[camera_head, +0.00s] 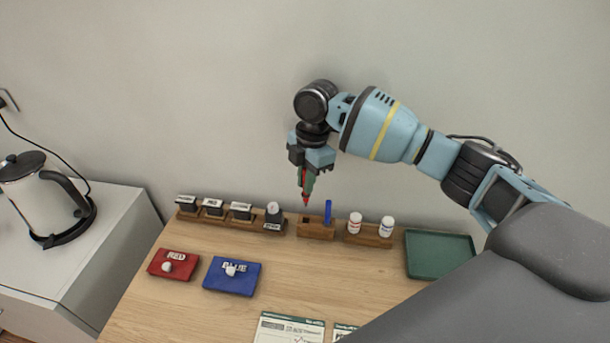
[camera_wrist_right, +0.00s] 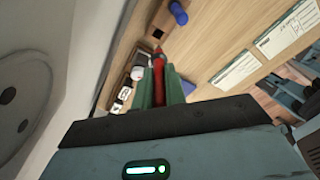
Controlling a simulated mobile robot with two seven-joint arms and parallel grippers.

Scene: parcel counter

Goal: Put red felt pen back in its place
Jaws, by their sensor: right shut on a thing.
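My right gripper (camera_head: 307,181) is shut on the red felt pen (camera_head: 306,199), which points downward above the counter. In the right wrist view the red pen (camera_wrist_right: 158,88) lies between the green fingers of the gripper (camera_wrist_right: 160,85). A wooden pen holder (camera_head: 316,230) is below the pen tip and a little to its right. A blue pen (camera_head: 328,211) stands upright in the holder's right part, and a dark empty hole shows at its left. The pen tip appears apart from the holder. My left gripper is not in view.
Several stamps (camera_head: 240,211) stand in wooden holders to the left. Two white bottles (camera_head: 386,227) stand in a rack (camera_head: 367,239) to the right, beside a green tray (camera_head: 440,272). A red pad (camera_head: 159,269), a blue pad (camera_head: 247,280) and printed forms (camera_head: 289,328) lie in front.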

